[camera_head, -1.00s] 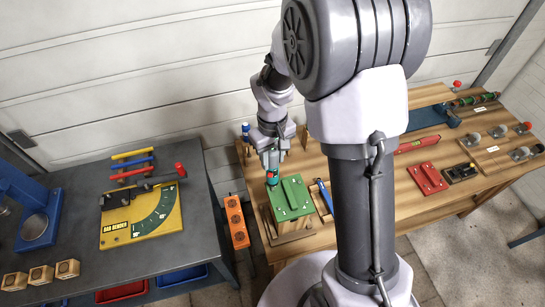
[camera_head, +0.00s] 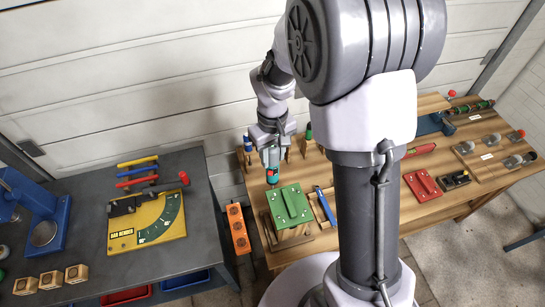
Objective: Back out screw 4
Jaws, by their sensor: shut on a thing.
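My gripper (camera_head: 269,162) is shut on a small tool with a teal and red body (camera_head: 271,177). It holds the tool upright, pointing down, at the back left corner of a green plate (camera_head: 292,204). The plate has a raised bar and small screws near its corners, and it sits on a wooden block. The tool's tip is too small to tell whether it touches a screw, and I cannot read any screw numbers.
A wooden rack (camera_head: 307,145) with upright tools stands behind the plate. A blue-handled tool (camera_head: 325,205) lies to its right, and a red plate (camera_head: 422,186) is farther right. An orange box (camera_head: 238,228) hangs between the tables. A yellow bar bender (camera_head: 146,222) sits on the grey table (camera_head: 196,196).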

